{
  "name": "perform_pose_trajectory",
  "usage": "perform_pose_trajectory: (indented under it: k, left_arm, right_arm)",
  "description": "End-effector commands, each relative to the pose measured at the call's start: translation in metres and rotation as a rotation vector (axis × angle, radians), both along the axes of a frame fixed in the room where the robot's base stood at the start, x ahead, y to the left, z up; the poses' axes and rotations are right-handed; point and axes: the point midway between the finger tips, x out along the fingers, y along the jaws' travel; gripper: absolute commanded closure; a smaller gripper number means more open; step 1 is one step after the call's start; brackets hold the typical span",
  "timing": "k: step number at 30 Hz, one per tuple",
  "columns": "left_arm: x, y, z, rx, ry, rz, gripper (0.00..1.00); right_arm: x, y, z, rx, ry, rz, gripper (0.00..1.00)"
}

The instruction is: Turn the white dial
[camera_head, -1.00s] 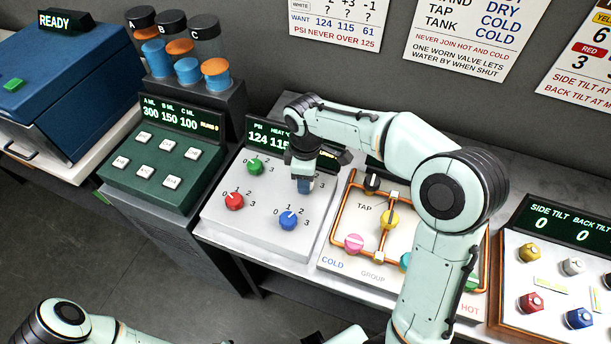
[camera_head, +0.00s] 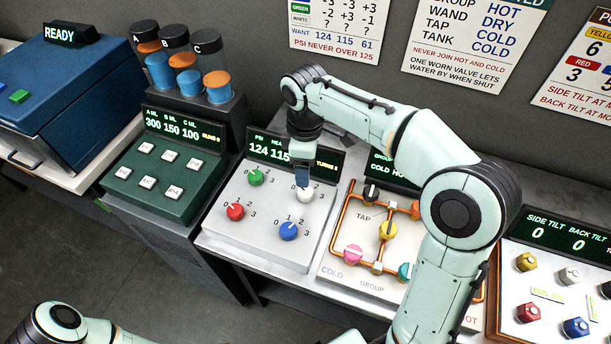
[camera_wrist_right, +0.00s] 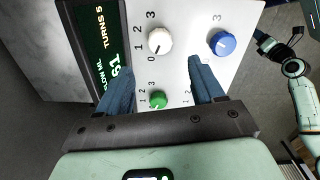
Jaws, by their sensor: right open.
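The white dial (camera_head: 305,194) sits at the right of the light panel (camera_head: 262,238), below the dark display. In the right wrist view the white dial (camera_wrist_right: 160,41) stands beyond the fingertips, clear of both; its exact setting is hard to read. My right gripper (camera_head: 302,180) points down just above and behind the dial in the head view. In the wrist view my right gripper (camera_wrist_right: 160,72) has its two blue fingers wide apart with nothing held. My left gripper (camera_wrist_right: 272,42) shows small at the wrist view's right edge; its jaw opening is unclear.
Green (camera_head: 256,177), red (camera_head: 235,212) and blue (camera_head: 289,231) dials share the panel. The display (camera_head: 268,146) reads 124 and 115; the wrist view shows TURNS 5. A pipe panel (camera_head: 335,262) is to the right, a green button box (camera_head: 150,190) to the left.

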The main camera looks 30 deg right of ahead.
Motion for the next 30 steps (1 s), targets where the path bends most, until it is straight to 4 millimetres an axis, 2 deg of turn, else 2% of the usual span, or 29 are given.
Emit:
perform_pose_trajectory:
  k: [1, 3, 9, 30]
  left_arm:
    - [0.004, 0.0, 0.004, -0.001, -0.005, 0.0, 0.57]
    - [0.007, 0.0, 0.007, 0.0, -0.008, 0.0, 0.57]
    - [0.01, 0.0, 0.01, 0.0, -0.011, 0.0, 0.57]
    - [0.01, 0.0, 0.01, 0.0, -0.011, 0.0, 0.57]
  right_arm:
    - [0.001, 0.0, 0.013, 0.001, -0.004, 0.0, 0.33]
    - [0.001, 0.0, 0.024, 0.001, -0.004, -0.001, 0.33]
    - [0.0, 0.0, 0.039, 0.0, -0.001, 0.0, 0.33]
    - [0.0, 0.0, 0.039, 0.0, 0.0, 0.0, 0.33]
